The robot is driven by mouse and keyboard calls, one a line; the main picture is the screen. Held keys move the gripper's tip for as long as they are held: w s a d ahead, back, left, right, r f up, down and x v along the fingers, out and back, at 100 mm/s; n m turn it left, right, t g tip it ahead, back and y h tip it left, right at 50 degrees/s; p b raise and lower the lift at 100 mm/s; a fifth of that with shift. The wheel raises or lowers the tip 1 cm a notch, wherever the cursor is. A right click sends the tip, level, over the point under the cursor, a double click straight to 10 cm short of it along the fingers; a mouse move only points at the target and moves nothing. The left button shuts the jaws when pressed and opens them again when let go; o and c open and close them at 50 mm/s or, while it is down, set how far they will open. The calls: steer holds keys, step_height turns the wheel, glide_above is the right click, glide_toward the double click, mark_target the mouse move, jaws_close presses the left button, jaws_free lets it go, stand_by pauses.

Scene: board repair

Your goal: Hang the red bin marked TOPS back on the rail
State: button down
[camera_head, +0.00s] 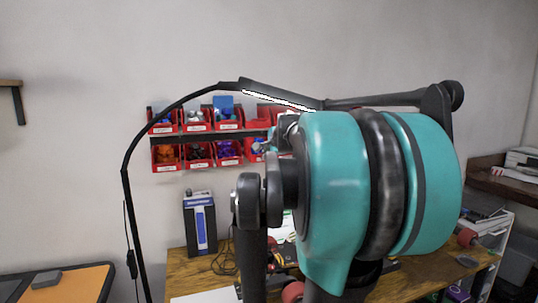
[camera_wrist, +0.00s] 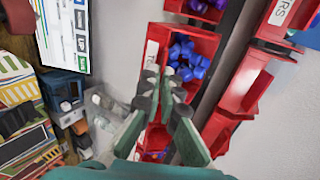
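A red bin (camera_wrist: 205,45) with blue pieces in it shows in the wrist view. Its white label (camera_wrist: 151,53) is partly covered, and only a first letter like T can be read. My gripper (camera_wrist: 166,82) is at this bin's labelled front wall, its fingertips close together with the red wall between them. The bin sits beside the dark rail (camera_wrist: 225,62); whether it is hooked on cannot be told. In the head view, this bin (camera_head: 260,148) appears at the right of the lower row, partly hidden by my arm.
Other red bins hang in two rows, such as an upper one (camera_head: 197,121) and one with orange pieces (camera_head: 165,157). A dark lamp arm (camera_head: 180,101) crosses above them. A blue and grey box (camera_head: 200,225) stands on the wooden bench (camera_head: 180,266) below.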

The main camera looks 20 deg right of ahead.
steer(key=shift+w, duration=1.5)
steer(key=shift+f, duration=0.2)
steer(key=shift+w, duration=2.25)
steer(key=shift+f, duration=0.75)
stand_by(0.7)
steer(key=c, duration=1.6)
jaws_free()
steer(key=shift+c, duration=0.2)
